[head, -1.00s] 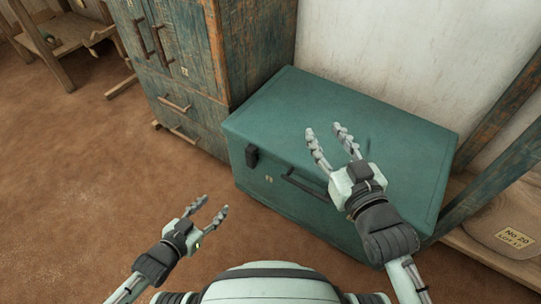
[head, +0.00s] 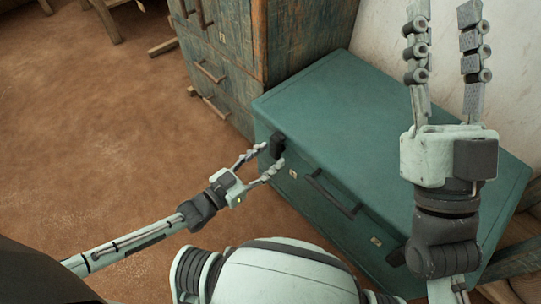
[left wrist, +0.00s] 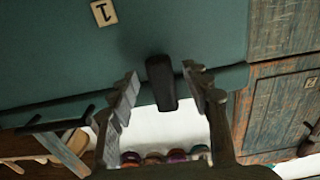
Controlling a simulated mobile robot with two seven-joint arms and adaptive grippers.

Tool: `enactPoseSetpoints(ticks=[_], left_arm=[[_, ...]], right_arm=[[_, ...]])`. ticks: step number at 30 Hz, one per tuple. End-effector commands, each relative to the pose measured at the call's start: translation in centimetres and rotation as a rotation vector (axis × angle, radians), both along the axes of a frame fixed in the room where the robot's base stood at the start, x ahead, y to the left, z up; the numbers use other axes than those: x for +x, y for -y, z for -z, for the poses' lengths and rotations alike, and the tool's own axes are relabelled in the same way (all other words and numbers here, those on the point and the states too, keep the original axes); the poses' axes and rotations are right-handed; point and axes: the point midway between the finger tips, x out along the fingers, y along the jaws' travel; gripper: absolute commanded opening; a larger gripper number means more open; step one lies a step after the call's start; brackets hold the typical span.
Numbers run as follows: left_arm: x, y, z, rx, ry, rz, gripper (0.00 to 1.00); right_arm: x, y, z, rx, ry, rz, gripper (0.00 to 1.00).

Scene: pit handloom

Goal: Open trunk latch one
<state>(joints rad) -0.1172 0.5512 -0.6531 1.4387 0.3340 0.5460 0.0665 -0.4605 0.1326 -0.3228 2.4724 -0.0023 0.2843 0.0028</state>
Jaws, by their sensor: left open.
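The closed green trunk (head: 400,130) stands against the wall. Its dark latch (head: 277,145) is on the front face near the left end, by a small "1" tag (head: 293,173). My left gripper (head: 271,156) is open at this latch. In the left wrist view the latch (left wrist: 160,82) lies between the two open fingers, with the tag (left wrist: 103,12) beside it; I cannot tell whether the fingers touch it. My right gripper (head: 443,12) is raised over the trunk, fingers spread and empty.
A dark handle (head: 333,195) is mid-front on the trunk, and a second dark latch (head: 397,256) is further right by another tag (head: 376,241). A worn wooden cabinet (head: 215,72) stands close at the left. The brown floor (head: 100,150) in front is clear.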

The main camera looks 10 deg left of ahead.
Motion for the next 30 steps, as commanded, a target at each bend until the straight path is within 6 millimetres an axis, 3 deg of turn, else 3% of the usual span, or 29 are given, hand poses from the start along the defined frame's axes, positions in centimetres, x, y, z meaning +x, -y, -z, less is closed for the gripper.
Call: enactPoseSetpoints(ticks=[12,24,30], left_arm=[[0.97,0.62,0.02,0.002,-0.001,0.0,0.48],[0.95,0.62,0.02,0.002,-0.001,0.0,0.0],[0.95,0.62,0.01,-0.008,-0.008,0.0,0.0]], right_arm=[[-0.22,0.16,-0.25,0.008,0.024,0.003,0.4],[-0.21,0.18,-0.24,0.007,0.023,0.003,0.4],[-0.2,0.17,-0.26,0.007,0.023,0.003,0.4]])
